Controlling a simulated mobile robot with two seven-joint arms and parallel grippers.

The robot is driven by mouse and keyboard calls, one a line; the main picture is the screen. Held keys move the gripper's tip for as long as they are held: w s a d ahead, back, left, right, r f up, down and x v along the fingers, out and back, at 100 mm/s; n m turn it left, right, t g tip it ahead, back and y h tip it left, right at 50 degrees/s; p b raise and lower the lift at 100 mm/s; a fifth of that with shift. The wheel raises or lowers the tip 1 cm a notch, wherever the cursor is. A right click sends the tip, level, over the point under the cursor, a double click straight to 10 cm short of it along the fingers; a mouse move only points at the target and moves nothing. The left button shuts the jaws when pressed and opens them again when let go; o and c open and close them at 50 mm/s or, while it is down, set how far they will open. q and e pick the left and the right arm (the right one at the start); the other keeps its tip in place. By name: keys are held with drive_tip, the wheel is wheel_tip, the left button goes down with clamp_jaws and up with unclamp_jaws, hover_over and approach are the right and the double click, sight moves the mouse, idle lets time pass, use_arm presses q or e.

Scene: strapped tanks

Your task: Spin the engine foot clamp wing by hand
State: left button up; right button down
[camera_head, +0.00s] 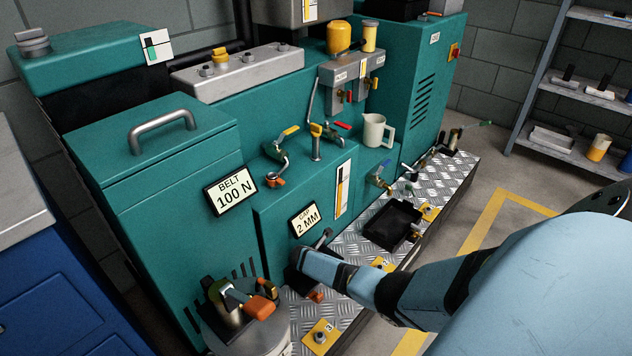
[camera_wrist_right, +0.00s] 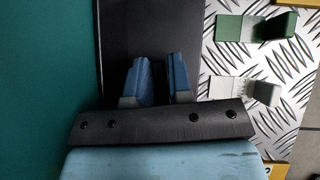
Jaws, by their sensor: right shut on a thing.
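My right gripper (camera_head: 298,262) reaches in from the right, low against the front of the green engine housing, above the tread plate. In the right wrist view its two blue fingers (camera_wrist_right: 160,80) stand close together with a narrow gap over a dark surface. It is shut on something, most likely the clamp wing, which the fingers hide. A small orange-red piece (camera_head: 316,296) shows just below the gripper. Yellow foot plates (camera_head: 320,338) with bolts lie on the tread plate. A green tab (camera_wrist_right: 255,26) and a pale tab (camera_wrist_right: 245,91) lie beside the fingers. My left gripper is out of view.
An orange-handled valve (camera_head: 258,306) on a round drum stands left of the gripper. A black tray (camera_head: 392,224) sits farther along the tread plate (camera_head: 345,240). Levers and a pale jug (camera_head: 376,130) are above.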

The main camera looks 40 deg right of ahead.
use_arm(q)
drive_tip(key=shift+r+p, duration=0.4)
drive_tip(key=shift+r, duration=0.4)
use_arm(e)
drive_tip(key=shift+w+a+f+n+t, duration=0.1)
drive_tip(key=shift+n+t, duration=0.5)
drive_tip(key=shift+n, duration=0.3)
drive_tip(key=shift+y, duration=0.3)
drive_tip(key=c, duration=1.1)
unclamp_jaws()
